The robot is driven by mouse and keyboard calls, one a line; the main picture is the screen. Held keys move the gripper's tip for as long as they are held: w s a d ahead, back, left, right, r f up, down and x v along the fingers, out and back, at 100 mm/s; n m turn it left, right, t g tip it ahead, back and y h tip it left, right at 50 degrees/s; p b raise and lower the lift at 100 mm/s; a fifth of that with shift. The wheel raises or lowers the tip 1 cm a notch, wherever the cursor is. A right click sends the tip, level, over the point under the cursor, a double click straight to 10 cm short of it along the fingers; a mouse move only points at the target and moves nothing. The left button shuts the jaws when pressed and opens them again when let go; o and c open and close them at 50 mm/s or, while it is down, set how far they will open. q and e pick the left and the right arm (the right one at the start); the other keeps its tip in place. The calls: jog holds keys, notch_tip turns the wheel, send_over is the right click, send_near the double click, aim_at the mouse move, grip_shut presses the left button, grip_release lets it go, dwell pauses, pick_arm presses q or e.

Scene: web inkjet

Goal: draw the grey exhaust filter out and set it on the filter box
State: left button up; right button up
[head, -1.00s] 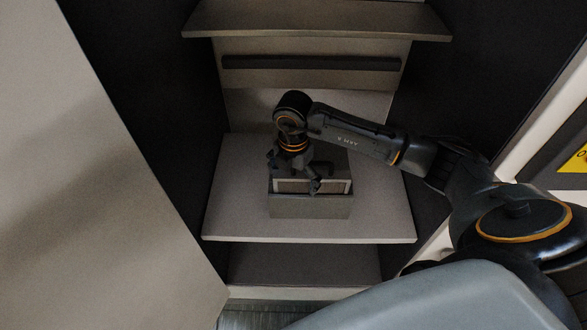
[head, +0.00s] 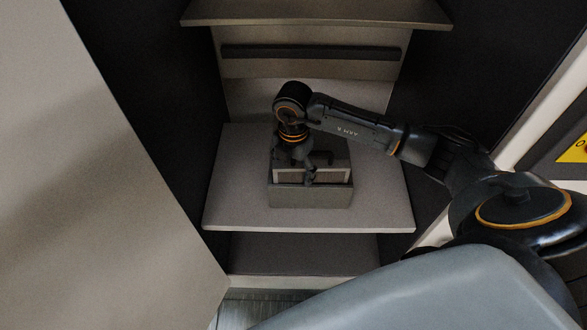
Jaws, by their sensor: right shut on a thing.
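The filter, a grey panel with a pale frame (head: 341,175), sits at the top of a grey box (head: 312,196) on the shelf. I cannot tell how far it sits inside the box. My right gripper (head: 311,174) is over the filter from behind and above, shut on it at its front middle. The gripper and wrist hide part of the filter and the box top. My left gripper is not in view. I cannot make out a separate filter box.
The pale shelf (head: 235,200) has free room on both sides of the box. Dark cabinet walls stand close left and right. A ledge (head: 320,14) and a dark slot (head: 310,53) are above. A large pale panel (head: 90,200) fills the left.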

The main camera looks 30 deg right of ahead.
jog(key=shift+w+r, duration=0.15)
jog(key=shift+r, duration=0.4)
jog(key=shift+r+p, duration=3.85)
jog(key=shift+r, duration=1.45)
jog(key=shift+c, duration=0.3)
jog(key=shift+r+p, duration=0.25)
jog(key=shift+p, duration=0.05)
jog(key=c, duration=0.4)
